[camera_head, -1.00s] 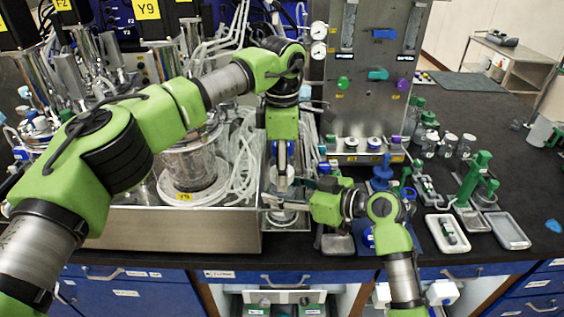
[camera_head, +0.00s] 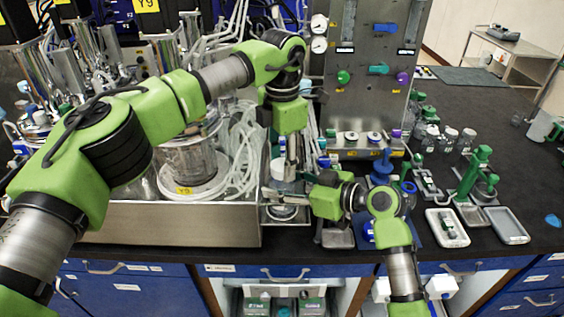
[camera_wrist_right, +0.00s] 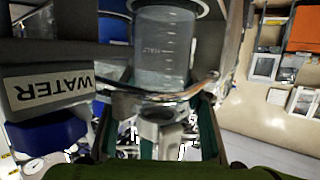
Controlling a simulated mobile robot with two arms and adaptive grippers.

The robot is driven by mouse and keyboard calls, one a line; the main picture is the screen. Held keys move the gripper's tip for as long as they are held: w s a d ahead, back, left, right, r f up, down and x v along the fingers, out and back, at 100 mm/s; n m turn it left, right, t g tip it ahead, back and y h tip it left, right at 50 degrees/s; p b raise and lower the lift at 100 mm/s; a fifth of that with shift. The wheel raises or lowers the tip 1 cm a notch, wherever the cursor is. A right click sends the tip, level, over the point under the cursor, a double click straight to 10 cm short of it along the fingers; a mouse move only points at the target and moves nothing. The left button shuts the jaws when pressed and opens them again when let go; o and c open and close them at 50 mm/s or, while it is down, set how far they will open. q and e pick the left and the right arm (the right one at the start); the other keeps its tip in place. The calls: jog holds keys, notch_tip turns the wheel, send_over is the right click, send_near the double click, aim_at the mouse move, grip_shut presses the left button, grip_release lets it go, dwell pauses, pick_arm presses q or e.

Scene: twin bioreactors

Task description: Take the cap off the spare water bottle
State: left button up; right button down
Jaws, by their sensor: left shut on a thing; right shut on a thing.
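The spare water bottle (camera_head: 286,187), a small clear container, stands upright over a metal base at the front of the bench. My right gripper (camera_head: 281,195) reaches in from the right and is shut on it. In the right wrist view a clear graduated cylinder (camera_wrist_right: 163,48) sits between my right fingers (camera_wrist_right: 165,95), with a metal ring around it. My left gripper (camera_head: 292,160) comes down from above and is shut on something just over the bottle.
A steel tray (camera_head: 170,222) with a glass vessel and tubing stands left. A metal panel (camera_head: 368,110) with knobs rises behind. Small bottles (camera_head: 450,135), a green stand (camera_head: 475,172) and shallow trays (camera_head: 507,226) are at right. A WATER label (camera_wrist_right: 47,90) shows in the wrist view.

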aim_at(282, 165)
pick_arm(q)
jog(key=shift+r, duration=0.2)
dwell(0.5)
jog(key=shift+r, duration=0.95)
jog(key=shift+r, duration=2)
pick_arm(e)
jog(key=c, duration=1)
grip_release()
